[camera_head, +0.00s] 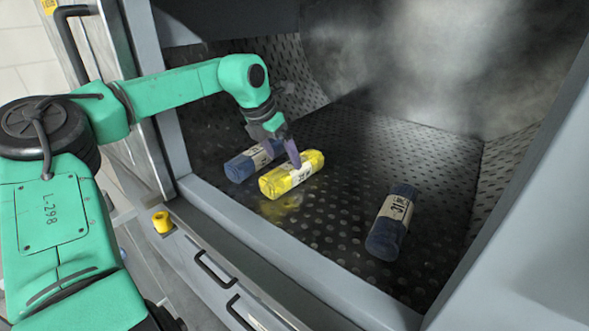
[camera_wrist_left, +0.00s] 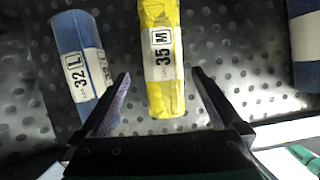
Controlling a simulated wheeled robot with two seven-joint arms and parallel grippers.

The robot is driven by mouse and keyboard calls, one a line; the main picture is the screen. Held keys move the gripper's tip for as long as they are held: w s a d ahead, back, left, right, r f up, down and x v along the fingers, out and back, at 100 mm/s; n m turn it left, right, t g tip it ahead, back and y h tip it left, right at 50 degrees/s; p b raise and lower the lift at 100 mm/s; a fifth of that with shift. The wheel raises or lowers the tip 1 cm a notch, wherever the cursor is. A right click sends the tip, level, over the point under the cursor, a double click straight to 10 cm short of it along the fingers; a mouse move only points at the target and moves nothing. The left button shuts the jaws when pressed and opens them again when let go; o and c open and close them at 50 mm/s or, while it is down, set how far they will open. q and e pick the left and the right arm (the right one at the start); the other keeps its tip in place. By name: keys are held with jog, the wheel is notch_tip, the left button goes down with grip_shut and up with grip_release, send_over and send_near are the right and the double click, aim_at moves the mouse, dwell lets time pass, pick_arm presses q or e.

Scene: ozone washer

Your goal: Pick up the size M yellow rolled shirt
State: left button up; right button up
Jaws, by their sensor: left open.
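The yellow rolled shirt (camera_head: 291,175) lies on the dark dimpled floor inside the washer, left of its middle. In the left wrist view the yellow roll (camera_wrist_left: 162,97) has a white band reading 35 M. My left gripper (camera_head: 290,151) reaches in from the left, just above the yellow roll. In the left wrist view its two fingers (camera_wrist_left: 160,98) are spread apart, with the near end of the yellow roll seen between them. The fingers are open and hold nothing. Whether they touch the roll cannot be told. My right gripper does not show.
A blue roll (camera_head: 240,165) marked 32 L (camera_wrist_left: 81,79) lies close on the left of the yellow one. Another blue roll (camera_head: 388,233) lies apart on the right. The washer's grey front edge (camera_head: 270,243) and side walls bound the dimpled floor (camera_head: 340,190).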

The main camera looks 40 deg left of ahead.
aim_at(288, 166)
pick_arm(q)
jog(key=x, duration=0.1)
jog(key=p+x, duration=0.1)
jog(key=x, duration=0.3)
jog(key=shift+s+d+f+p, duration=0.1)
jog(key=shift+d+f+p, duration=0.1)
jog(key=shift+d+p, duration=0.1)
jog(key=shift+w+a+f, duration=0.1)
jog(key=shift+w+f, duration=0.1)
jog(key=c, duration=1.5)
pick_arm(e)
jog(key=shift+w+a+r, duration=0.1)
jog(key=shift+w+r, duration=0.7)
pick_arm(q)
jog(key=shift+r, duration=0.15)
